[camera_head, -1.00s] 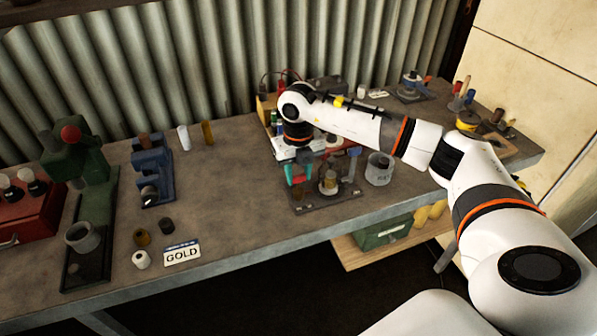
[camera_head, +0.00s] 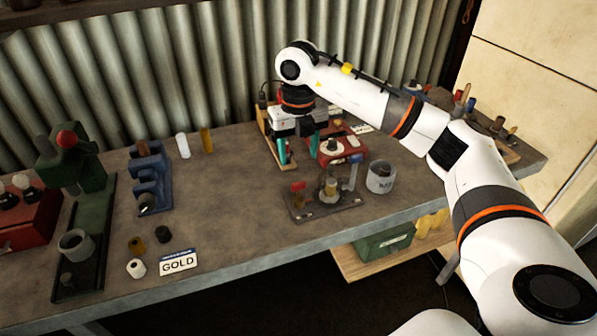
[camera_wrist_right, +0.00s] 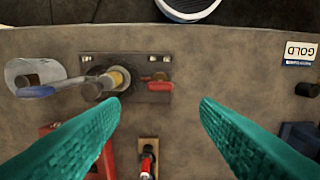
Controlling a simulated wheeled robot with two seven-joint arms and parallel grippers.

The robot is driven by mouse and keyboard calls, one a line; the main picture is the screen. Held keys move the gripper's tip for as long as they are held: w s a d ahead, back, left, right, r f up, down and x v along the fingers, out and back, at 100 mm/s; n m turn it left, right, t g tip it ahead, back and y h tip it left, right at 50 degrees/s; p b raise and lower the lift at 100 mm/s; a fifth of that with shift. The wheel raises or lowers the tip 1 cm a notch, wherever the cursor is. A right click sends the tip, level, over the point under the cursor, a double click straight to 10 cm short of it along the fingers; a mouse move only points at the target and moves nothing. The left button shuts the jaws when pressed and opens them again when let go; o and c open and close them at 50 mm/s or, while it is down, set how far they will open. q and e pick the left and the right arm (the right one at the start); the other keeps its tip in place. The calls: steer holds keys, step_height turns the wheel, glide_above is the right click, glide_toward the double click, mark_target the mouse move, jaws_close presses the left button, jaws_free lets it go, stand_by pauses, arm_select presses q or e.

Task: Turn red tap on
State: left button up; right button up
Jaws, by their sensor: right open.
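The red tap (camera_head: 298,187) is a small red lever on the left of a dark fixture plate (camera_head: 325,205) on the bench. In the right wrist view the red lever (camera_wrist_right: 160,85) lies roughly along the plate, beside a brass-coloured cylinder. A blue-handled lever (camera_wrist_right: 38,91) is on the plate's other side. My right gripper (camera_head: 298,150), with teal fingers, is open and empty, above and behind the fixture in the head view. In the right wrist view its fingertips (camera_wrist_right: 160,105) are apart, with the red lever ahead between them. My left gripper is not in view.
A grey cup (camera_head: 381,177) stands right of the fixture. A red box (camera_head: 350,150) and a wooden stand (camera_head: 268,140) are behind it. A GOLD card (camera_head: 178,262), a blue stand (camera_head: 150,180) and a green press (camera_head: 95,210) are at left. The bench middle is clear.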

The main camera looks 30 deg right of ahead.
steer(key=shift+r, duration=1.65)
